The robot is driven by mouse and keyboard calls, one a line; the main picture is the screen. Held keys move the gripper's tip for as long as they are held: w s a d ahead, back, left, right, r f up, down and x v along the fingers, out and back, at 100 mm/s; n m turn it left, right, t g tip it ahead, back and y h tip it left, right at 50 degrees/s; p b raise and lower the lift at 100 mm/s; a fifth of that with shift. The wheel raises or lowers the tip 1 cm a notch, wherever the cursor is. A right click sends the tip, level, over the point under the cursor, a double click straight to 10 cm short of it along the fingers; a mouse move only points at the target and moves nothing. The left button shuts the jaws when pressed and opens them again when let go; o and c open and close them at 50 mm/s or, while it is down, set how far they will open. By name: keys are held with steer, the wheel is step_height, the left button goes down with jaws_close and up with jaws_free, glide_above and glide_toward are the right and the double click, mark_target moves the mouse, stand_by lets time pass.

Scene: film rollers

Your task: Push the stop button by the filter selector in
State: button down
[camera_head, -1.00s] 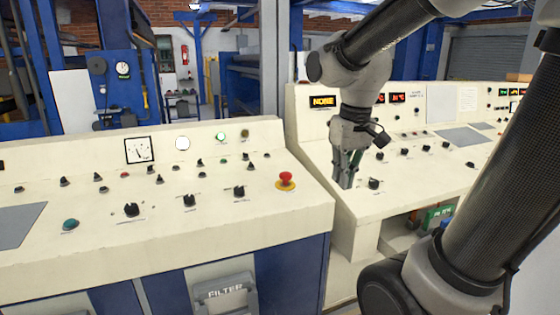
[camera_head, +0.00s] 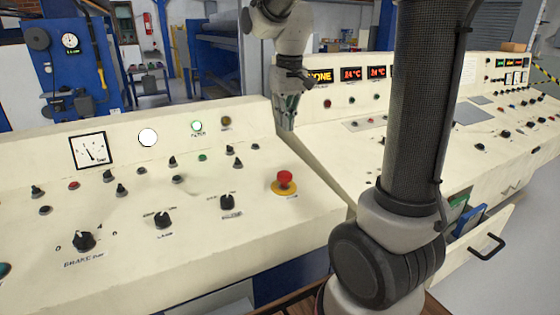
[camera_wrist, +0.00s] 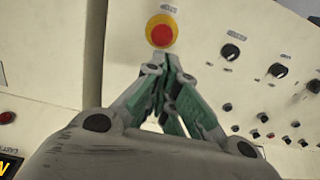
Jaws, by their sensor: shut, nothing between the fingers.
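The red stop button (camera_head: 285,180) sits on a yellow round base at the right end of the left cream console. It also shows in the wrist view (camera_wrist: 161,35), just beyond my fingertips at the top of the picture. Black selector knobs stand near it; the closest is a knob (camera_head: 227,203) left of the button, its label too small to read. My gripper (camera_head: 287,100) points down behind the button, near the gap between the two consoles. In the wrist view my gripper (camera_wrist: 170,65) has its green-padded fingers together, empty. I see no clear contact with the button.
The left console (camera_head: 130,235) carries several knobs, small buttons and a dial gauge (camera_head: 90,150). The right console (camera_head: 330,130) has lit red displays and more controls. An open drawer (camera_head: 480,240) holds coloured items at the lower right. A gap runs between the consoles.

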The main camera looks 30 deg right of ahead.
mark_target(283, 172)
steer(key=f, duration=0.4)
steer(key=w+f, duration=0.1)
steer(key=f, duration=0.9)
steer(key=shift+w, duration=0.15)
steer(key=shift+f, duration=0.75)
steer(key=shift+s+f, duration=0.2)
steer(key=shift+f, duration=0.2)
steer(key=shift+r, duration=0.15)
step_height(283, 172, up, 14)
steer(key=shift+s+r, duration=0.2)
steer(key=shift+s, duration=0.25)
